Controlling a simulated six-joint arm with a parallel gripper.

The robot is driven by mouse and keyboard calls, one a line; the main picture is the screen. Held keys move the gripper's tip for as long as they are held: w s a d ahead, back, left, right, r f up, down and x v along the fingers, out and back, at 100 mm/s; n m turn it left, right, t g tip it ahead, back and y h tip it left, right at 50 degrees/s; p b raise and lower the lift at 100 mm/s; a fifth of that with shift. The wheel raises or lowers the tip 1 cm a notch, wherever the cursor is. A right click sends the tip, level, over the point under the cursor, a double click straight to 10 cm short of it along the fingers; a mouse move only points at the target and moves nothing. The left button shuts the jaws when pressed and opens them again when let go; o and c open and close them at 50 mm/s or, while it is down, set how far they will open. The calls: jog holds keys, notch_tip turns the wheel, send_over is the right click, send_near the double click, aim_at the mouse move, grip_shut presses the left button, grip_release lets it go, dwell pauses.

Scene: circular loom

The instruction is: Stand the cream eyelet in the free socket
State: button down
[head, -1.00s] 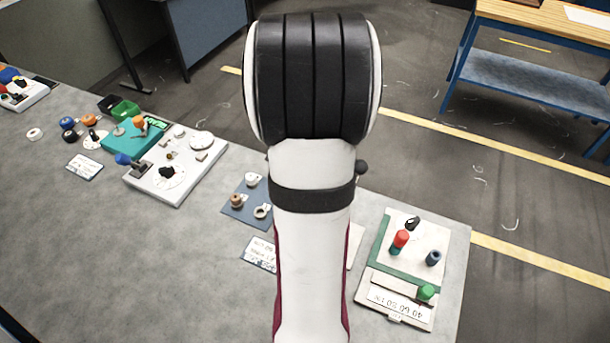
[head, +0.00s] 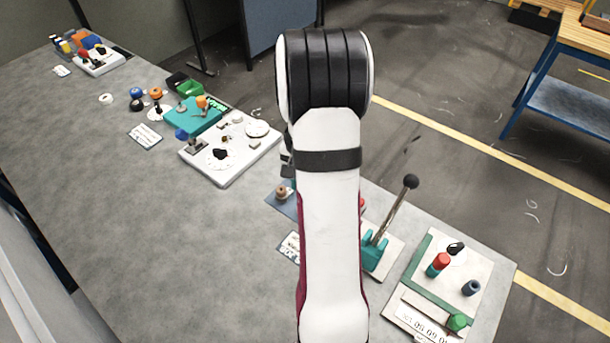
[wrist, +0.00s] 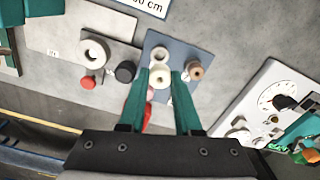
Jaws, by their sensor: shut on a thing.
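In the wrist view my gripper (wrist: 160,82) has its two teal fingers closed around a small cream eyelet (wrist: 159,77), over or near the blue-grey tray (wrist: 178,42). On the tray a whitish ring (wrist: 160,55) lies just beyond the fingertips, and a brown eyelet (wrist: 195,70) stands right of the right finger. In the head view my arm hides the gripper and most of the tray, but the brown eyelet (head: 283,191) shows.
A lever with a black knob (head: 411,181) rises from a teal base (head: 375,257); its knob also shows left of the fingers in the wrist view (wrist: 125,71). A panel with a red-topped peg (head: 441,261) stands at right, a white dial board (head: 237,158) at left.

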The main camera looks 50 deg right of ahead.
jog(key=shift+f, duration=1.75)
jog(key=shift+f, duration=0.45)
jog(key=shift+f, duration=0.6)
jog(key=shift+f, duration=0.2)
